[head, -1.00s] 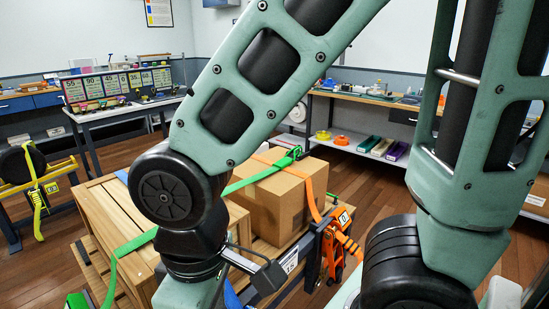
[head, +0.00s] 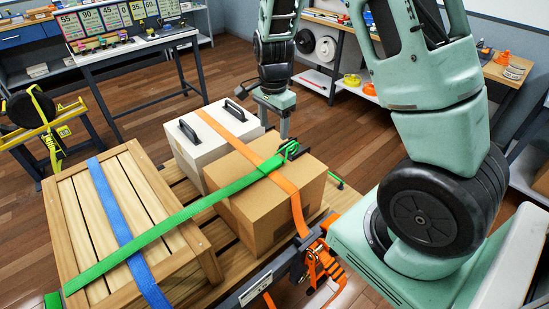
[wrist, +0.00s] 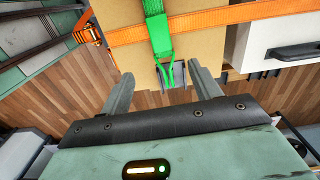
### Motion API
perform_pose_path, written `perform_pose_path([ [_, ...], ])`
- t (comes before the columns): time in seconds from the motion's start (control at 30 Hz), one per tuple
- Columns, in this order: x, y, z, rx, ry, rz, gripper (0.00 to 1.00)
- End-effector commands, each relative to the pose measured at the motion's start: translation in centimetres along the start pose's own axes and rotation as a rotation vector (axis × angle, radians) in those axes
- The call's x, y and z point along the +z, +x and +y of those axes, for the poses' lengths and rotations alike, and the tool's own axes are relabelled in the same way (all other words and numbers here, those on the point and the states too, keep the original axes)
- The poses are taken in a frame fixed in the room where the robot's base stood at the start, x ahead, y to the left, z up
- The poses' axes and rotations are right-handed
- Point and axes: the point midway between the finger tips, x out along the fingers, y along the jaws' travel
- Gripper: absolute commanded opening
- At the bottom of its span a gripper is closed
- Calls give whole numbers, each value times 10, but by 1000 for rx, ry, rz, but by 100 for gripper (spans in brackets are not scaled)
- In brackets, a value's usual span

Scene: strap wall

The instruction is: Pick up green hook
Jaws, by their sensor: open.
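The green hook (head: 289,150) is at the end of the green strap (head: 150,228), at the top far edge of the cardboard box (head: 262,217). In the wrist view the hook (wrist: 164,70) hangs from the wide green strap as a thin green wire shape, beside a small grey piece. My gripper (wrist: 162,88) is open and empty, with one finger on each side of the hook's line. In the head view my gripper (head: 284,125) points down behind the box, close to the hook. I cannot tell whether the fingers touch anything.
An orange strap (head: 294,190) crosses the cardboard box and the white case (head: 213,140) with black handles. A wooden crate (head: 115,215) under a blue strap stands at left. An orange ratchet (head: 318,262) is at the pallet's near edge. Floor behind the load is clear.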

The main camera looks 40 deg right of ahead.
Motion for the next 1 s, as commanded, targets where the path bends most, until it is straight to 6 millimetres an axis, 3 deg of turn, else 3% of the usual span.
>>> perform_pose_path([
  [0.3,0,59,1,3,-2,-2,63],
  [0.67,1,83,0,2,-3,-2,63],
  [1.0,1,122,-2,1,-5,-2,63],
])
